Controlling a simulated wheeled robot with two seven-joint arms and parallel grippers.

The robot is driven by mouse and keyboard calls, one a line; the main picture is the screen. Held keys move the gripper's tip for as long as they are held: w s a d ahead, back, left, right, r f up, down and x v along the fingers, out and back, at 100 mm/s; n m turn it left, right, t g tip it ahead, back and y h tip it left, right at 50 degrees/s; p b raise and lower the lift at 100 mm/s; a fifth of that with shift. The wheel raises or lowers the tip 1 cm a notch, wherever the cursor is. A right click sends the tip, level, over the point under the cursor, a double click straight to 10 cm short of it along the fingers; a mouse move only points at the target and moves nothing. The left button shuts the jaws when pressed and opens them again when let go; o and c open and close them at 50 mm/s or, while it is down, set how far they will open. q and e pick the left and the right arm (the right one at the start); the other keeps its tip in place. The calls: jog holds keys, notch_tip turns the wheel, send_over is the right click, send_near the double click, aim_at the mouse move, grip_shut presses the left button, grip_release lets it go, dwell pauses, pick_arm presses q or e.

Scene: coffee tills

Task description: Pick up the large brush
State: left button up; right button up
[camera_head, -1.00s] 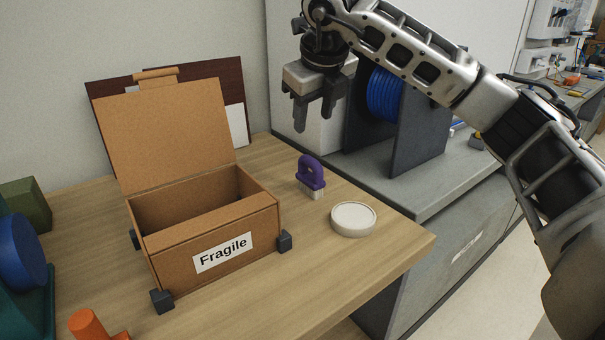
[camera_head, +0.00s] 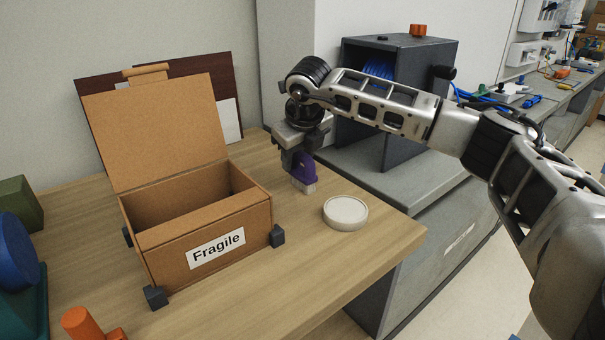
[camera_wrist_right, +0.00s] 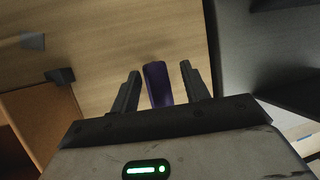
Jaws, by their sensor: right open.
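The large brush (camera_head: 303,173) has a purple handle and pale bristles and stands upright on the wooden table, right of the cardboard box. My right gripper (camera_head: 297,167) is lowered over it and hides part of its handle. In the right wrist view the purple handle (camera_wrist_right: 158,84) lies between the two open fingers (camera_wrist_right: 158,82), with a gap visible on each side. My left gripper does not show.
An open cardboard box labelled Fragile (camera_head: 205,245) stands left of the brush. A round white lid-like disc (camera_head: 345,212) lies just right of the brush. A grey cabinet (camera_head: 405,200) adjoins the table at the right. The table front (camera_head: 310,290) is clear.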

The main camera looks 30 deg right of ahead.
grip_shut()
jog(key=shift+r, duration=0.1)
jog(key=shift+r, duration=0.5)
notch_tip(320, 180, up, 2)
jog(key=shift+a+r, duration=0.15)
jog(key=shift+r, duration=0.1)
jog(key=s+a+r+b, duration=0.1)
jog(key=s+a+r, duration=0.7)
jog(key=s, duration=0.3)
jog(key=shift+a+r, duration=0.3)
jog(key=shift+r, duration=0.4)
jog(key=c, duration=1)
grip_release()
jog(key=shift+w, duration=0.1)
